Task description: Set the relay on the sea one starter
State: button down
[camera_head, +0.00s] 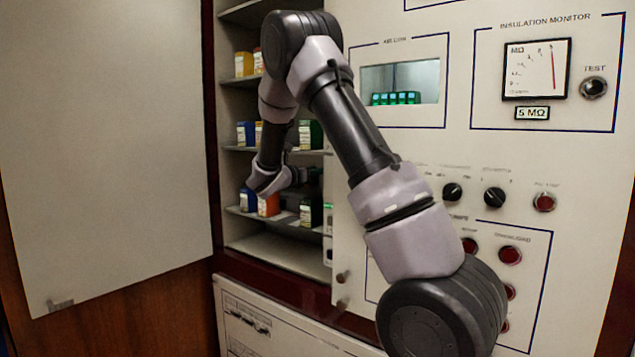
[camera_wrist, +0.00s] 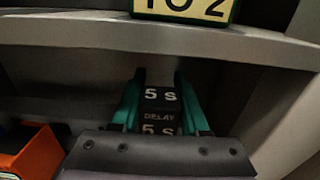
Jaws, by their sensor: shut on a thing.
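My gripper (camera_head: 312,173) reaches through the open door into the shelved cabinet, at about the middle shelves. In the wrist view my gripper (camera_wrist: 160,76) has its two teal fingers on either side of a black delay piece (camera_wrist: 162,95). The piece reads "5 s", "DELAY" and "5 s", and the fingers are shut on it. Its lower part is hidden behind my gripper's body. I cannot tell whether it is fixed or loose. No "sea one" label can be read in either view.
The cabinet shelves hold several coloured boxes, among them an orange box (camera_head: 268,205), with orange also at lower left in the wrist view (camera_wrist: 32,155). The cabinet door (camera_head: 105,140) stands open at left.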

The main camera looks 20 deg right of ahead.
aim_at(317, 180)
notch_tip(317, 180, down, 3)
jog(key=shift+r, duration=0.15)
jog(key=shift+d+f, duration=0.15)
jog(key=shift+f, duration=0.15)
jog(key=shift+f, duration=0.15)
jog(key=shift+c, duration=2.1)
grip_release()
jog(key=shift+s, duration=0.1)
jog(key=v, duration=1.1)
jog(key=shift+s+a, duration=0.2)
jog(key=shift+a, duration=0.15)
